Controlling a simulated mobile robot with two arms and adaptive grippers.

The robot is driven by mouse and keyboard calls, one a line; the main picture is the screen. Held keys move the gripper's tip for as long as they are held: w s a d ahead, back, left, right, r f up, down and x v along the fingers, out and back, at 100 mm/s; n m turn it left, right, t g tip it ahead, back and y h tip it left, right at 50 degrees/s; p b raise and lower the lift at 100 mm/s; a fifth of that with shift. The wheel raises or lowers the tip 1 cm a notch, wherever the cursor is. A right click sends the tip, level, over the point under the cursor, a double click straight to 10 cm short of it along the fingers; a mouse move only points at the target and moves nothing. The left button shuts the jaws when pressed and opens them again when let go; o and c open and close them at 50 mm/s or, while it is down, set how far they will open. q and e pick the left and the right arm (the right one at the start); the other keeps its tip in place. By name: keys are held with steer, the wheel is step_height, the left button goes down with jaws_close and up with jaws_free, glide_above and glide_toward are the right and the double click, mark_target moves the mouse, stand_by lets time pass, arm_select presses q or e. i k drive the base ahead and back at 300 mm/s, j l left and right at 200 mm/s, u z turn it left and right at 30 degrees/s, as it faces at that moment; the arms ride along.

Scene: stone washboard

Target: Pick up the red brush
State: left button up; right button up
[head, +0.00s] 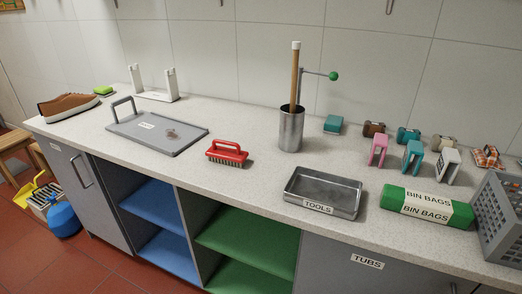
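The red brush (227,152) lies on the pale speckled counter (255,178), bristles down, with its red handle on top. It is near the counter's front edge, to the right of a grey board and to the left of a metal tray. Nothing covers it. Neither of my grippers shows in the head view.
The grey board (182,143) with a handle is left of the brush. A metal cup (291,131) holding a wooden-handled tool stands behind right. The tray labelled TOOLS (340,183) is to the right, and green bin bags (394,196) lie beyond. Bare counter surrounds the brush.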

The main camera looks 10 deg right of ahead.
mark_target(231, 157)
steer(key=i+j+z, duration=0.5)
steer(key=j, duration=0.15)
steer(key=i+j+z, duration=0.1)
steer(key=j+z, duration=0.15)
steer(key=j, duration=0.15)
steer(key=i+j+z, duration=0.25)
steer(key=j, duration=0.15)
steer(key=k, duration=0.1)
